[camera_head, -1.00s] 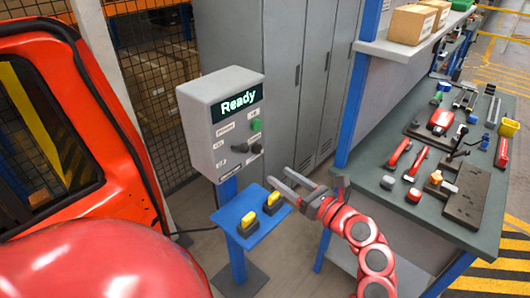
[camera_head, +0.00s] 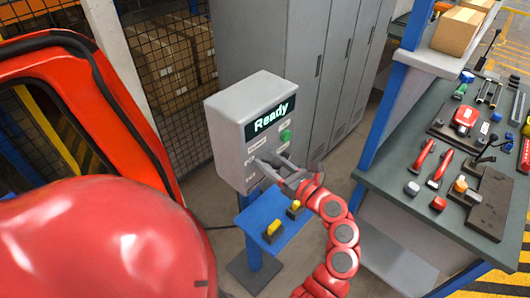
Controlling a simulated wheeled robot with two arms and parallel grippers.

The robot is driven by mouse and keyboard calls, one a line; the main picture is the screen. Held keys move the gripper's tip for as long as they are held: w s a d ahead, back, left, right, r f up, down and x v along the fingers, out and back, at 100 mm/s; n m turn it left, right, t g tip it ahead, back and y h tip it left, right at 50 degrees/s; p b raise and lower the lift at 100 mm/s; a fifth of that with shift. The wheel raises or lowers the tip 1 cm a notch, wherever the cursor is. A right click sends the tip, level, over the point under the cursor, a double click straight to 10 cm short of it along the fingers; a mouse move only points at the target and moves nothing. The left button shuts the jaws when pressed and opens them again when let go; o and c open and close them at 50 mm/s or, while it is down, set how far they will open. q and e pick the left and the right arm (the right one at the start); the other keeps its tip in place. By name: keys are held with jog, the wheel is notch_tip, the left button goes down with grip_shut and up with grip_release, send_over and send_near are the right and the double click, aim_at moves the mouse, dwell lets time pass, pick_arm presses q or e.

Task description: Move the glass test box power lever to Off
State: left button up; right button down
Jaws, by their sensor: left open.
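The grey test box (camera_head: 232,137) stands on a blue post, and its screen (camera_head: 270,117) reads "Ready". A green button (camera_head: 286,135) is on its front, right of the labels. Dark controls on the lower front are mostly covered by my gripper, so I cannot tell the power lever or its position. My left gripper (camera_head: 265,161) is open, with its fingers pointing at the lower front of the box. The fingers are at or very near the panel; I cannot tell whether they touch it. My right gripper is not in view.
A blue shelf (camera_head: 262,211) with yellow-and-black switches (camera_head: 273,231) is below the gripper. A red door frame (camera_head: 120,125) stands at left. Grey lockers (camera_head: 285,50) are behind. A workbench (camera_head: 400,205) with several tools is at right.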

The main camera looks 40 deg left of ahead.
pick_arm(q)
jog(key=shift+d, duration=0.15)
grip_shut()
dwell(1.4)
